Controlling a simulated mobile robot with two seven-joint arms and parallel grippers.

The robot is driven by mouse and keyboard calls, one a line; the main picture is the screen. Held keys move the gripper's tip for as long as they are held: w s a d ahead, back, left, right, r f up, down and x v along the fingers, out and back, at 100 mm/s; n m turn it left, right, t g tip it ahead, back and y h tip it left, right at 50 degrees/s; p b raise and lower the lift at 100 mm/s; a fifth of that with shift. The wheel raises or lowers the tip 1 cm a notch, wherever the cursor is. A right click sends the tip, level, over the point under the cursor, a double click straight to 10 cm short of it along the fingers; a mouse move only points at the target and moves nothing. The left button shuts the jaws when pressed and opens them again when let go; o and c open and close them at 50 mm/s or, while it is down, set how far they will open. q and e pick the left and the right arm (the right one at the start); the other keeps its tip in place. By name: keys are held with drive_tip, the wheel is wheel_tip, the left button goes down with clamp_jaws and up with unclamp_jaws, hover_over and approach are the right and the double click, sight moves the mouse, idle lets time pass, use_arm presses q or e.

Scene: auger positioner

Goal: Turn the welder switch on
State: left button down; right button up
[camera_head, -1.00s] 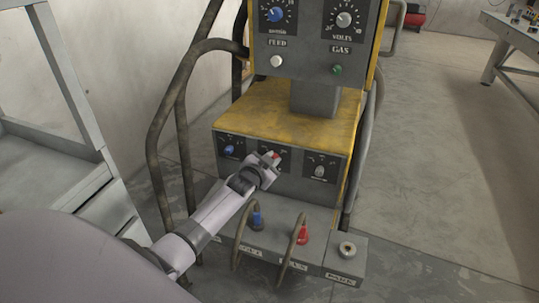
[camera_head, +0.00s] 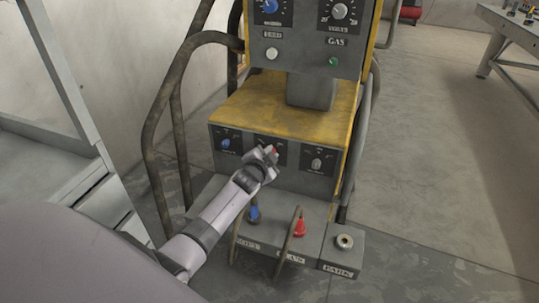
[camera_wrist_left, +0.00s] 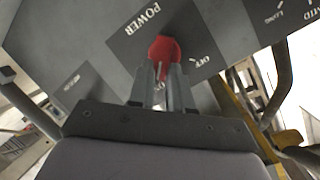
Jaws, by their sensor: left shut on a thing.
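The welder (camera_head: 290,100) is a grey and yellow machine in the middle of the head view. Its red power switch (camera_wrist_left: 165,47) sits on a dark plate marked POWER and OFF in the left wrist view. My left gripper (camera_wrist_left: 162,72) is shut on the red switch, with a finger on each side of its lower part. In the head view the left gripper (camera_head: 268,155) is at the middle panel of the lower front, and it hides most of the switch. The switch's exact setting is hard to read. My right gripper is not in view.
A blue knob (camera_head: 225,143) and a grey knob (camera_head: 316,164) flank the switch. Blue (camera_head: 254,214) and red (camera_head: 300,227) cable plugs stand below on the ledge. Bent tube rails (camera_head: 160,130) run along the left side. Open floor lies to the right.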

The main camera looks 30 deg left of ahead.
use_arm(q)
drive_tip(key=c, duration=1.1)
unclamp_jaws()
drive_tip(key=shift+o, duration=0.2)
drive_tip(key=p+v, duration=0.2)
drive_tip(key=v, duration=0.5)
drive_tip(key=shift+p, duration=0.35)
drive_tip(key=shift+s, duration=0.1)
